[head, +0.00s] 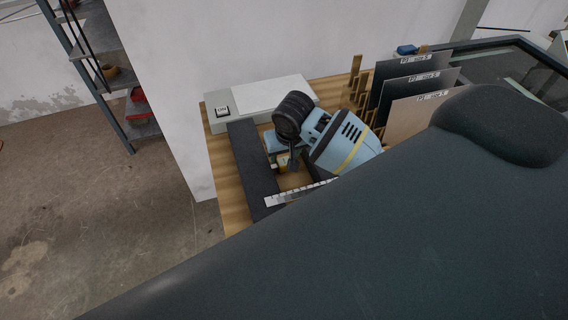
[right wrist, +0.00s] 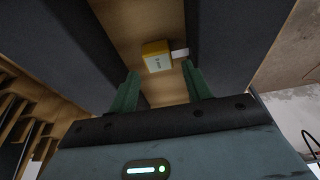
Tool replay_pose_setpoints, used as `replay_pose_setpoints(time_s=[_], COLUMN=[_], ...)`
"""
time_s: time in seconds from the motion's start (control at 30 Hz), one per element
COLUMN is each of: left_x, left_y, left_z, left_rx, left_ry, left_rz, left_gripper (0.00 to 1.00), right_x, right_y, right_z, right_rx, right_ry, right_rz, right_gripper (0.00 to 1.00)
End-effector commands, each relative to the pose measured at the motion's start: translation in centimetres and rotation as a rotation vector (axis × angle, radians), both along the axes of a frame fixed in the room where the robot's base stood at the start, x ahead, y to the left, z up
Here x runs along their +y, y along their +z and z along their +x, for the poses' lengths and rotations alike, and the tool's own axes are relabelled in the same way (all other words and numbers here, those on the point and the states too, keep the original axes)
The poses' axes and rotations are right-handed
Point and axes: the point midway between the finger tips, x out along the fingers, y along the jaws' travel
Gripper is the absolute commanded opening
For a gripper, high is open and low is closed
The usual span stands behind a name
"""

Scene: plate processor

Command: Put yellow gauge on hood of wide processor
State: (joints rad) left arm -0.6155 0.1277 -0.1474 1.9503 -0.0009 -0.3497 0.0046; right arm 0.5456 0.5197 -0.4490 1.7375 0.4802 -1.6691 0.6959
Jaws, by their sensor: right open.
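The yellow gauge (right wrist: 157,57) is a small block with dark lettering and a white side tab. In the right wrist view it lies on a wooden surface between two dark bars, just beyond my fingertips. My right gripper (right wrist: 160,80) is open, with its green fingers apart and nothing visible between them. In the head view this gripper (head: 284,158) reaches down between dark bars and largely hides the gauge. My left gripper is out of view.
Dark bars (head: 252,172) flank the gripper closely. A ruled strip (head: 295,194) lies in front. Labelled plates (head: 418,108) stand upright in a wooden rack to the right. A wall rises behind the bench, and a shelf (head: 92,70) stands at far left. Open floor lies left.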

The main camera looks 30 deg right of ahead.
Motion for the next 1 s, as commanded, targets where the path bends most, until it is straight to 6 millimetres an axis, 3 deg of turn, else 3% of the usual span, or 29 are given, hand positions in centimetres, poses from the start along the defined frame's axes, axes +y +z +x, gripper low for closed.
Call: replay_pose_setpoints(time_s=[0.33,0.67,1.0], left_x=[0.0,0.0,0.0], left_y=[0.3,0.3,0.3], left_z=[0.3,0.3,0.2], left_rx=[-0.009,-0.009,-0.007], left_ry=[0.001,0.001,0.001], left_rz=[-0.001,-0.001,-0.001], left_gripper=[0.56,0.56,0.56], right_x=[-0.6,-0.6,-0.6], right_y=[-4.1,-4.8,-4.8], right_z=[1.1,1.3,1.3], right_rx=[0.002,0.001,0.0], right_ry=[-0.001,0.001,0.001], right_rz=[-0.001,-0.001,0.0], right_gripper=[0.49,0.49,0.1])
